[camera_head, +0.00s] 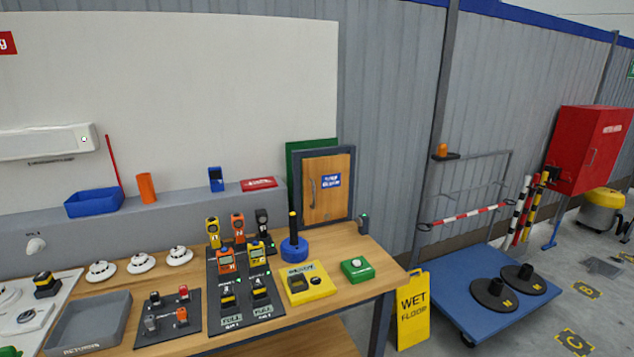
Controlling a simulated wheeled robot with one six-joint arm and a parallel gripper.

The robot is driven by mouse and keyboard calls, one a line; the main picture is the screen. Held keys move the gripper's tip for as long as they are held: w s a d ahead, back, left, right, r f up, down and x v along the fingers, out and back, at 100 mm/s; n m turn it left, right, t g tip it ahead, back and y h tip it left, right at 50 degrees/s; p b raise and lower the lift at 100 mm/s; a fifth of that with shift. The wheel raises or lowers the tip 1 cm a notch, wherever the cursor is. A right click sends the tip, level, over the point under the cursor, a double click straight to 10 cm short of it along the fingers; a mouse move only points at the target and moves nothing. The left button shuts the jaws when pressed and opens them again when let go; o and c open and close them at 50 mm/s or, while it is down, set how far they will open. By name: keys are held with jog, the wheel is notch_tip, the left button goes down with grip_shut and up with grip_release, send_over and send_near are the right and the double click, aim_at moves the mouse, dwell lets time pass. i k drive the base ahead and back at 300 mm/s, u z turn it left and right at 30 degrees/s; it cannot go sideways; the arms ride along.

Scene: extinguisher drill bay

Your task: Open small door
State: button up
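The small door (326,200) is a wooden panel in a dark grey frame (297,162), standing upright at the back right of the wooden table. It looks closed, its panel lying within the frame. A thin vertical handle (313,192) is on its left side, and a blue sign with white lettering (331,181) is at its middle. A green panel (290,150) shows behind the frame. My gripper is not in view.
On the table (372,284), a blue round base with a black stick (294,248), a yellow box (308,284), a green button box (357,269) and racked handheld devices (239,286) stand before the door. Right of the table are a yellow wet-floor sign (413,312) and a blue trolley (450,273).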

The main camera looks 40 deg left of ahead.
aim_at(326, 180)
jog(key=u, duration=0.4)
jog(key=i, duration=1)
jog(key=u, duration=1.75)
jog(key=i, duration=1)
jog(key=u, duration=0.9)
